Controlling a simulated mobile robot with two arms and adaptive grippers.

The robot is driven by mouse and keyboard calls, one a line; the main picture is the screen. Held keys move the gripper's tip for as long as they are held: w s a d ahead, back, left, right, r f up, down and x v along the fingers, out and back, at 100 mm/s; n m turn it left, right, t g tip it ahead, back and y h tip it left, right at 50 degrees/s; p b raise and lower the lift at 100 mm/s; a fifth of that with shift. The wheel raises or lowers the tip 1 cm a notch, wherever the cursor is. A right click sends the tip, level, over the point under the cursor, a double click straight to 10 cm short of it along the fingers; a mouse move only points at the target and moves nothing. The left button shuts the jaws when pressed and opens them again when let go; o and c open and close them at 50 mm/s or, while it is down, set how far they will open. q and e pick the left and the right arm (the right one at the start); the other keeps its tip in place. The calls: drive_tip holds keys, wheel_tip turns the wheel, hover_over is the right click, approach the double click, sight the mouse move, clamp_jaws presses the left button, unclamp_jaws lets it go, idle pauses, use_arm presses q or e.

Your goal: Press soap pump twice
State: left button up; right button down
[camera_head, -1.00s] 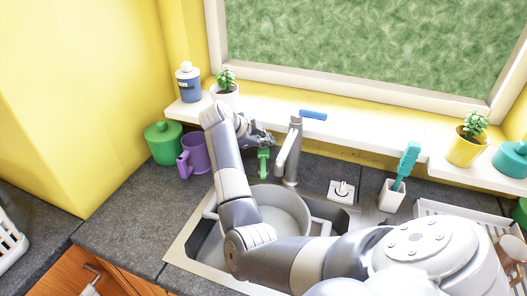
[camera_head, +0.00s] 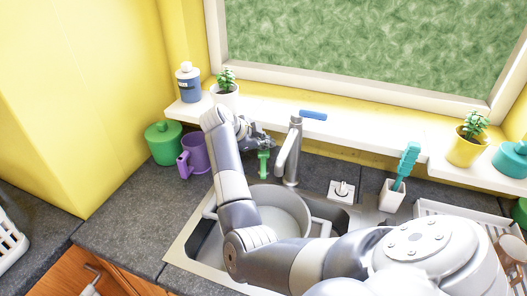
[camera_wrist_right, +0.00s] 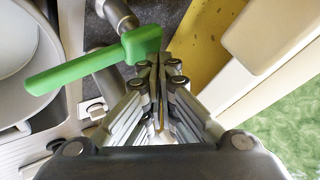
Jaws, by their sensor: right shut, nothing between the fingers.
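A green pump head with a long spout (camera_head: 263,162), apparently the soap pump, stands behind the sink, left of the tap. In the right wrist view its green spout (camera_wrist_right: 85,69) reaches left from a rounded top at the fingertips. My right gripper (camera_head: 265,143) is shut and empty. Its fingertips (camera_wrist_right: 160,62) are right at the pump's top; I cannot tell whether they touch it. The pump's lower part is hidden. A blue bottle with a white top (camera_head: 187,84) stands on the sill at the left. My left gripper is not in view.
The tap (camera_head: 289,155) stands close right of the pump. A grey pot (camera_head: 285,205) sits in the sink, partly behind my right arm. A purple mug (camera_head: 193,156) and green pot (camera_head: 163,145) stand at left. The white sill (camera_head: 345,135) runs behind.

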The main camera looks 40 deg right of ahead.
sight(265, 153)
drive_tip(key=shift+f+b, duration=0.45)
drive_tip(key=shift+f, duration=0.55)
idle(0.8)
drive_tip(key=shift+r, duration=0.1)
drive_tip(key=shift+r+p, duration=1.35)
wheel_tip(265, 153, up, 5)
drive_tip(key=p, duration=0.4)
drive_tip(key=shift+p, duration=0.35)
drive_tip(key=shift+a+f, duration=0.1)
